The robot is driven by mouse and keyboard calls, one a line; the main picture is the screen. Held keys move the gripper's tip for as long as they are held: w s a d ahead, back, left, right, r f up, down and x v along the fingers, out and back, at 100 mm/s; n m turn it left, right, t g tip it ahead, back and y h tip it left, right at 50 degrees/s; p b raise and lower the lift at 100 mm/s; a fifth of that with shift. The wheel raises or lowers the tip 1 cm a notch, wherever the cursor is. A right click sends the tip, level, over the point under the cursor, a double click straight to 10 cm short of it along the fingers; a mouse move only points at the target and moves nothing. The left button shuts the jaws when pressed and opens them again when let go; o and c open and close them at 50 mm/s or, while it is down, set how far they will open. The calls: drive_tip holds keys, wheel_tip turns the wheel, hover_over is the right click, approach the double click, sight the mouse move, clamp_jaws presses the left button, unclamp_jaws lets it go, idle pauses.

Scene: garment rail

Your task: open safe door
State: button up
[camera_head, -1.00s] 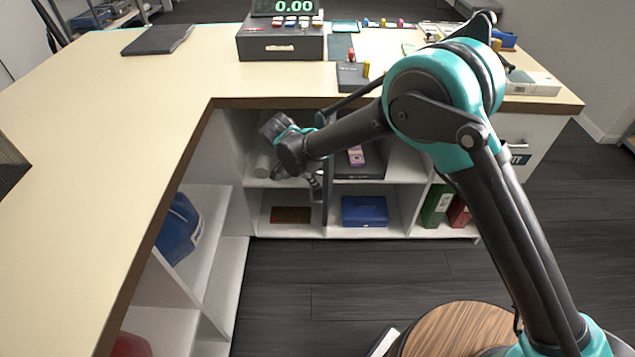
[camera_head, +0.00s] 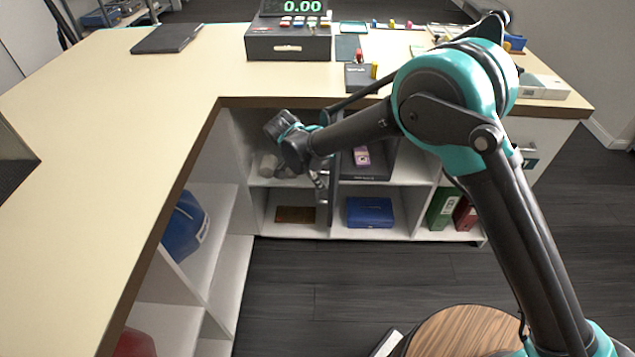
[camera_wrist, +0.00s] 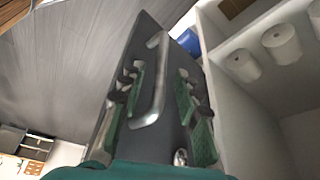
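The dark safe (camera_head: 385,165) sits on the upper shelf of the counter, partly hidden behind my arm. Its door (camera_head: 333,170) stands swung out from the front, seen nearly edge-on in the head view. In the wrist view the door (camera_wrist: 172,60) is a dark panel with a silver bar handle (camera_wrist: 150,90) and a small round lock low on it. My gripper (camera_wrist: 158,95) is open, its green-padded fingers on either side of the handle, with gaps showing. In the head view my gripper (camera_head: 320,180) is small and dark beside the door's left face.
White rolls (camera_wrist: 282,45) stand on the shelf right of the door in the wrist view. A pink item (camera_head: 361,156) shows inside the safe. A blue box (camera_head: 369,212) and binders (camera_head: 443,207) fill lower compartments.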

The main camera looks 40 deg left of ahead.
drive_tip(key=v, duration=1.1)
drive_tip(key=shift+s, duration=0.1)
